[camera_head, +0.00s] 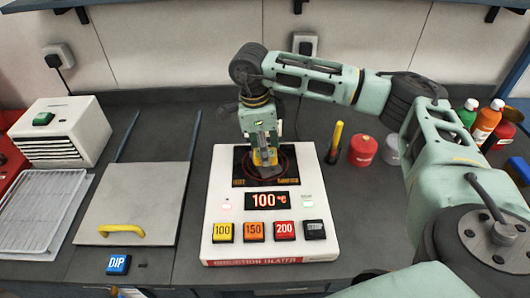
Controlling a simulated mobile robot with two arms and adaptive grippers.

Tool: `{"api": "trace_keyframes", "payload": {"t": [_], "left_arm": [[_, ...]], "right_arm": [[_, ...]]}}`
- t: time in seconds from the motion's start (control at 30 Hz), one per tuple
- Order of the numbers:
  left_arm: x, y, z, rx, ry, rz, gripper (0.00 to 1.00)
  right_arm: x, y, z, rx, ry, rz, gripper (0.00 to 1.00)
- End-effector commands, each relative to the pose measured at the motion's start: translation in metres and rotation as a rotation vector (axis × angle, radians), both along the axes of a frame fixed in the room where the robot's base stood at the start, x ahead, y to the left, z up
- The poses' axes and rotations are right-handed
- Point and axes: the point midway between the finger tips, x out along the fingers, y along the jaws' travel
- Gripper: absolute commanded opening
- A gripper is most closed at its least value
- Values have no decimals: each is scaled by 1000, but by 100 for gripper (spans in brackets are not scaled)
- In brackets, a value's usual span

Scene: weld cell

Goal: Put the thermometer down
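My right gripper (264,153) points down over the dark plate of the induction heater (222,190), at the back of its white housing. Yellow shows at its fingertips, but I cannot tell whether this is part of the fingers or a held thing. I cannot clearly make out a thermometer there. A slim yellow stick with a black base (336,142) stands just right of the heater; I cannot tell if it is the thermometer. The heater's display reads 100 °C. My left gripper is not in view.
On the right are a red can (362,151) and several bottles (486,122). Dark bench shows right of the heater.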

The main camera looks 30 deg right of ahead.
Motion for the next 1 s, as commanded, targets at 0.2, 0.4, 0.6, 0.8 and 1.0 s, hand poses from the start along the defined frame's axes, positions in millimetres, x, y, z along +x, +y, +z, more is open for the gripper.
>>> {"api": "trace_keyframes", "payload": {"t": [0.2,0.4,0.6,0.8,1.0], "left_arm": [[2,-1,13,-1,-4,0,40],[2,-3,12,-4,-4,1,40],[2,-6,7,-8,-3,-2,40],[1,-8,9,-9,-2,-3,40],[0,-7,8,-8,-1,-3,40]], "right_arm": [[-1,0,-25,-1,3,1,9],[-1,0,-27,1,1,1,9],[-1,0,-31,0,1,1,38],[-1,0,-30,0,2,1,55],[-1,0,-30,0,1,1,56]]}}
